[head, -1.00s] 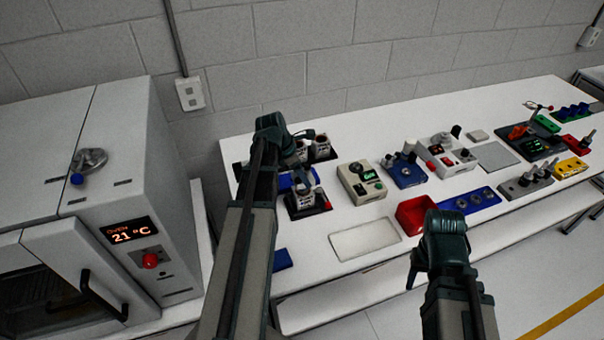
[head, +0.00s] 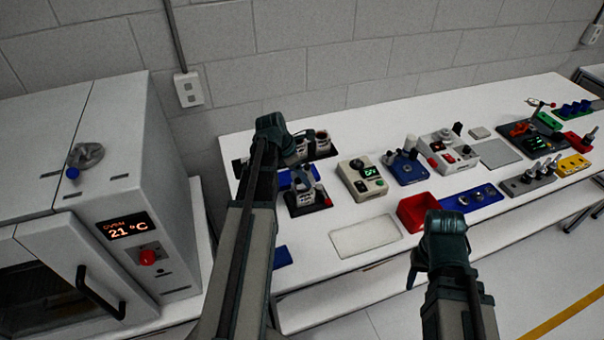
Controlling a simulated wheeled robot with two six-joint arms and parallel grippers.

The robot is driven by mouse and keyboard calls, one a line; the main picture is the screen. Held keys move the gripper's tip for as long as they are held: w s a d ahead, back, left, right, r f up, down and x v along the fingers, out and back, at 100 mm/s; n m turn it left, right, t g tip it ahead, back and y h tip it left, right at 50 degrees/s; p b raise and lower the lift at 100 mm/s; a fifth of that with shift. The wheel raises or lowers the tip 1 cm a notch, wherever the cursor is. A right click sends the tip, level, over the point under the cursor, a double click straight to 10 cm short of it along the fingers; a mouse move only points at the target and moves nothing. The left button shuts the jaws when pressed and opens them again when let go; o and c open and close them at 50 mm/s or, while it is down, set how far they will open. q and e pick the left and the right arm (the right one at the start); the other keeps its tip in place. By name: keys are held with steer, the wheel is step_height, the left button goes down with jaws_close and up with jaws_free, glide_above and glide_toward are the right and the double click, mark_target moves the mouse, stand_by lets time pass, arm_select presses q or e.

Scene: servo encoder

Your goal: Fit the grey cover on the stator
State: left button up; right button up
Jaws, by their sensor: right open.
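I cannot single out the grey cover or the stator with certainty among the small parts on the bench. A blue fixture (head: 408,170) with grey round parts stands mid-bench. A blue plate (head: 470,198) with small grey round parts lies near the front edge. My right gripper (head: 413,280) is open, low at the bench's front edge, mostly hidden by its own wrist, and apart from these parts. My left wrist is over the bench's left end; the left gripper (head: 303,136) shows only as a small dark part beyond it, and its jaws cannot be made out.
A white bench (head: 365,275) runs along the block wall. It holds a red bin (head: 414,214), a pale tray (head: 365,237), a beige box with a green display (head: 362,180) and a black-based stand (head: 308,200). An oven (head: 165,200) reading 21 °C stands left.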

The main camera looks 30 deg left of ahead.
arm_select(q)
steer(key=shift+f+b, duration=0.35)
steer(key=shift+f, duration=0.1)
steer(key=shift+f, duration=0.15)
steer(key=shift+f+b, duration=0.8)
steer(key=shift+b, duration=0.15)
steer(key=o, duration=1.4)
steer(key=shift+r, duration=0.1)
step_height(320, 180, up, 9)
steer(key=p, duration=0.9)
